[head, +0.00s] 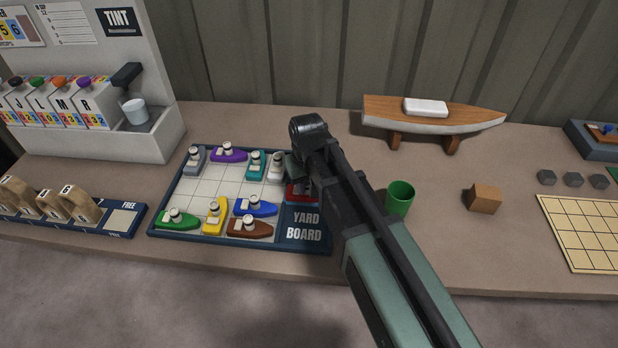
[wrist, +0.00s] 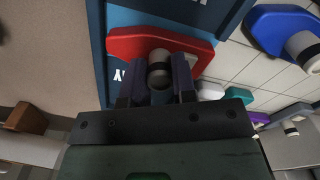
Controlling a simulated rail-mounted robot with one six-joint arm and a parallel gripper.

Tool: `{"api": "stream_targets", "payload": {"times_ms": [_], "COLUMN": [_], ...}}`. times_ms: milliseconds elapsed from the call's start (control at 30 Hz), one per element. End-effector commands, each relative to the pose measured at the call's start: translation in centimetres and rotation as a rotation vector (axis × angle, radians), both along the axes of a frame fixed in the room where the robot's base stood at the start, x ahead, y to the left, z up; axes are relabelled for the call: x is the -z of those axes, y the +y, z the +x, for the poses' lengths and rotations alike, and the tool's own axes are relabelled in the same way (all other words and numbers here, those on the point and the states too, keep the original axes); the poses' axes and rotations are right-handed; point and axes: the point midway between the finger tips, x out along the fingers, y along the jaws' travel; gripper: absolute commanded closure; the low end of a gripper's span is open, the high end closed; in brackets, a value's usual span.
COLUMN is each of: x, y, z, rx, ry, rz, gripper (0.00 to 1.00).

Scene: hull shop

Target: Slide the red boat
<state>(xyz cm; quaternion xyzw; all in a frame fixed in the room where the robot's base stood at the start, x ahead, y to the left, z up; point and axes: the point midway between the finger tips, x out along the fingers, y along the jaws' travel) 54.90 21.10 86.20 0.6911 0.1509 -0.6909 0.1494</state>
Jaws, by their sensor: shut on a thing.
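The red boat (wrist: 127,42) is at the top of the wrist view, with my gripper (wrist: 158,72) shut on its grey-white funnel. In the head view only a small red part of the boat (head: 297,195) shows beside my arm; the rest is hidden. It lies at the right edge of the yard board (head: 177,235), over the blue border beside the white grid. The wrist view shows blue with partly covered white lettering beneath it. My gripper (head: 293,175) is mostly hidden behind my wrist in the head view.
On the board, the white boat (head: 276,168) and teal boat (head: 256,165) stand left of my gripper. Blue (head: 262,208), brown (head: 249,229), yellow (head: 215,216), green (head: 176,219), purple (head: 228,154) and grey (head: 194,161) boats surround free middle cells. A green cup (head: 400,198) stands right of my arm.

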Motion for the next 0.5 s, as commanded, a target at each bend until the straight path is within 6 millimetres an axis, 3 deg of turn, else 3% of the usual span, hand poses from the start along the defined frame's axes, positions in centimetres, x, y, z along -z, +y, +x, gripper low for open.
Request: {"api": "stream_targets", "payload": {"times_ms": [367, 400, 500], "x": [0.04, 0.05, 0.05], "y": [-0.31, -0.32, -0.29], "z": [-0.15, -0.15, -0.14], "rx": [-0.003, -0.002, -0.002], "ry": [0.0, 0.0, 0.001], "rz": [-0.007, -0.007, -0.006], "gripper": [1.0, 0.7, 0.55]}}
